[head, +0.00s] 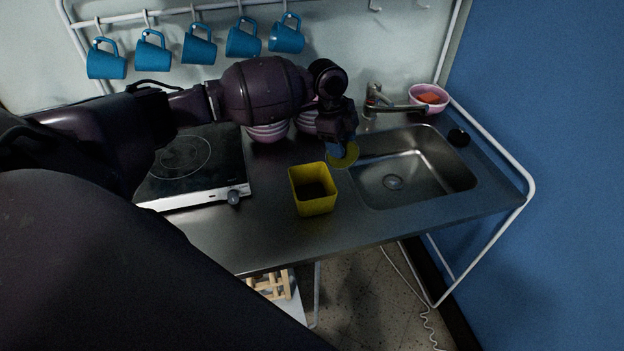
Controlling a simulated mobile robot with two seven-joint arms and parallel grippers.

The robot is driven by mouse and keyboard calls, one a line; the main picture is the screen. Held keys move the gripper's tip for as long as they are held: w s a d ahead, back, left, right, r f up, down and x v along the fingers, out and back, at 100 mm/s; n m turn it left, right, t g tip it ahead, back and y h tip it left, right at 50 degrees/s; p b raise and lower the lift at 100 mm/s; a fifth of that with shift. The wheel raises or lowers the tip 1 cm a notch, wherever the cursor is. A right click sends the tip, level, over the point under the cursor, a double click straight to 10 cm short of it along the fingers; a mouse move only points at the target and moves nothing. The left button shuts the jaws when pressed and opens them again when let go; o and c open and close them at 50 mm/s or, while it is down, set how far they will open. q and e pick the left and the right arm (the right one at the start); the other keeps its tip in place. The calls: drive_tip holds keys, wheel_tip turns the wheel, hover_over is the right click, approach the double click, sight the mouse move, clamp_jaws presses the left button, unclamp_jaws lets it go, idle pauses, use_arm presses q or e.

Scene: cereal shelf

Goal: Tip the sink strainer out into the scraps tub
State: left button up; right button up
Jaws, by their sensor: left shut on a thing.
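The scraps tub looks to be the yellow square tub (322,206), which stands upright on the steel counter left of the sink; its inside is dark. My left gripper (340,148) reaches in from the left and points down beside the sink's left edge, behind and a little right of the tub. It is shut on a small round olive-yellow thing, which looks to be the sink strainer (346,157). The strainer appears tilted and apart from the tub; what it holds cannot be made out. My right gripper is not in view.
The sink (415,185) has a tap (385,105) behind it and a pink bowl (429,99) at its back right. A hob (200,165) lies left of the tub. Stacked bowls (268,131) stand behind my left arm. Blue mugs (243,41) hang above. The counter front is clear.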

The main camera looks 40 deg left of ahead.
use_arm(q)
drive_tip(key=shift+s, duration=0.2)
drive_tip(key=shift+s+a+r, duration=0.1)
drive_tip(key=shift+s+a, duration=0.05)
drive_tip(key=shift+a, duration=0.1)
drive_tip(key=shift+t, duration=0.3)
drive_tip(key=shift+s, duration=0.2)
drive_tip(key=shift+s+a+r+h, duration=0.1)
drive_tip(key=shift+s+a+h, duration=0.1)
drive_tip(key=shift+s+h, duration=0.1)
drive_tip(key=shift+t, duration=0.3)
drive_tip(key=shift+s+r, duration=0.1)
